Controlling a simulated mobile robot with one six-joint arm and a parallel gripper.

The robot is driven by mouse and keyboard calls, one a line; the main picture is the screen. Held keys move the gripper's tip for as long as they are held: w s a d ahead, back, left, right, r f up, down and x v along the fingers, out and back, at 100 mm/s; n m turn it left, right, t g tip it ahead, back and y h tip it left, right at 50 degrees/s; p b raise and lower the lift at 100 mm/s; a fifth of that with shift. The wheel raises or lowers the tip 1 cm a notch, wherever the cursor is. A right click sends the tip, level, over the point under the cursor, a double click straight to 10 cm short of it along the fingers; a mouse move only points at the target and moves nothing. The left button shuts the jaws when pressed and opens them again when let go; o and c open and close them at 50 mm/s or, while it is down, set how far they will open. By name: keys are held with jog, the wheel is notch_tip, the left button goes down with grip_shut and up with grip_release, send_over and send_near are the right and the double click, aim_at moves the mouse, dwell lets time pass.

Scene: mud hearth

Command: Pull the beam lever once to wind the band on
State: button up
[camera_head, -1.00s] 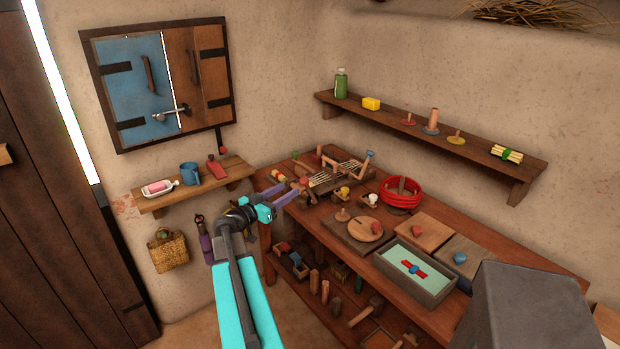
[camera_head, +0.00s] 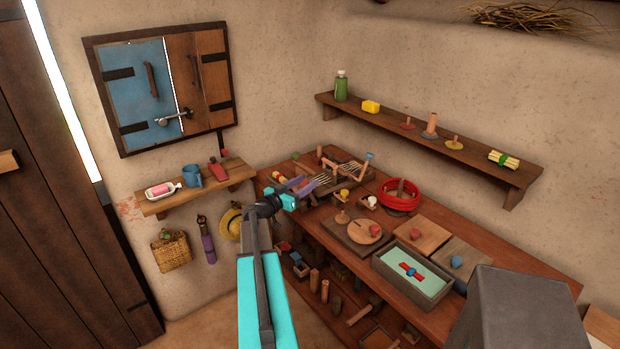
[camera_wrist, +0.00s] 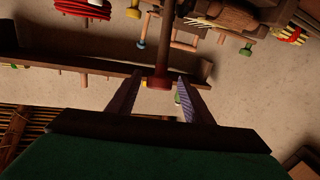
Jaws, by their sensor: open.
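The small band loom (camera_head: 338,180) stands at the far left end of the workbench, with pale threads stretched across it. A short lever with a blue tip (camera_head: 369,157) rises at its right end. In the wrist view a light rod with a blue-green tip (camera_wrist: 141,42) looks like this same lever. My gripper (camera_head: 312,187) is open at the front left of the loom, apart from the lever. In the wrist view my gripper (camera_wrist: 158,84) has a brown bar with a dark red end (camera_wrist: 160,72) between its fingers; I cannot tell whether they touch it.
A red coil (camera_head: 400,195) lies right of the loom, with small knobbed pegs and a round wooden disc (camera_head: 365,230) nearby. A grey tray (camera_head: 413,275) is nearer the front. A wall shelf (camera_head: 430,140) runs above the bench. A small left shelf (camera_head: 195,190) holds a blue mug.

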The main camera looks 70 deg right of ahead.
jog(key=shift+p+x, duration=0.55)
jog(key=shift+x, duration=1.2)
jog(key=shift+c, duration=0.4)
grip_shut()
jog(key=shift+a+f, duration=0.1)
jog(key=shift+a, duration=0.1)
